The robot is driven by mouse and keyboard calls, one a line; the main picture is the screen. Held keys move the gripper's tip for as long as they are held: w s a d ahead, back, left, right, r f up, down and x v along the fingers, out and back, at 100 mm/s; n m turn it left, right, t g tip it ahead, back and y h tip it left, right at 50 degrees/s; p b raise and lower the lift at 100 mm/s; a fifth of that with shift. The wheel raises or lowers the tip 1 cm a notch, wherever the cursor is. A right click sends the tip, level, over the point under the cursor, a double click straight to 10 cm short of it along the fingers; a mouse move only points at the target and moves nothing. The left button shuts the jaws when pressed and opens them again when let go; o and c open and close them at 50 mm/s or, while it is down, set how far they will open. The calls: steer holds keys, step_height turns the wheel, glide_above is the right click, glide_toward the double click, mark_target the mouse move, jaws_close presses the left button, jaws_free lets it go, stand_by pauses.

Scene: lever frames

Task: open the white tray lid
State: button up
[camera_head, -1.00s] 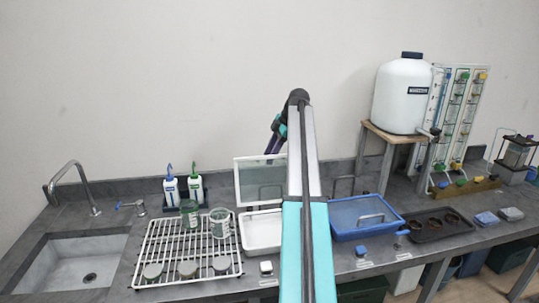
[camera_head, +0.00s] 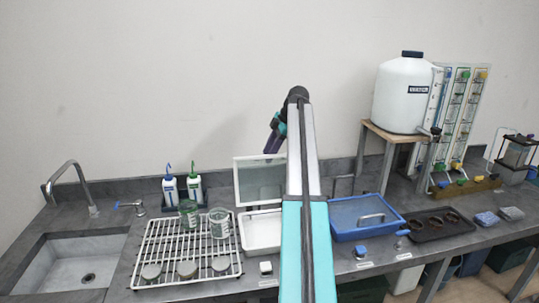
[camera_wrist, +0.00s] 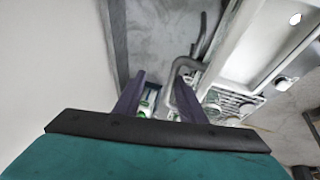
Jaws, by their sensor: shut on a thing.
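The white tray (camera_head: 262,249) sits on the grey bench, left of my arm. Its white-framed, translucent lid (camera_head: 237,180) stands raised, roughly upright, at the tray's back edge. My gripper (camera_head: 271,148) is at the top of the raised lid, its dark purple fingers pointing down. In the wrist view the fingers (camera_wrist: 159,82) have a grey bent handle (camera_wrist: 186,64) at the right finger. The gripper is shut on the lid, though the exact contact is hard to see. My arm hides the right side of the tray and lid.
A wire rack (camera_head: 160,240) with glass jars stands left of the tray, and two wash bottles (camera_head: 195,189) stand behind it. A blue lidded tray (camera_head: 348,233) is to the right of my arm. The wall is close behind.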

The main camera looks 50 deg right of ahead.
steer(key=v, duration=1.3)
steer(key=shift+s, duration=0.25)
steer(key=shift+r, duration=0.1)
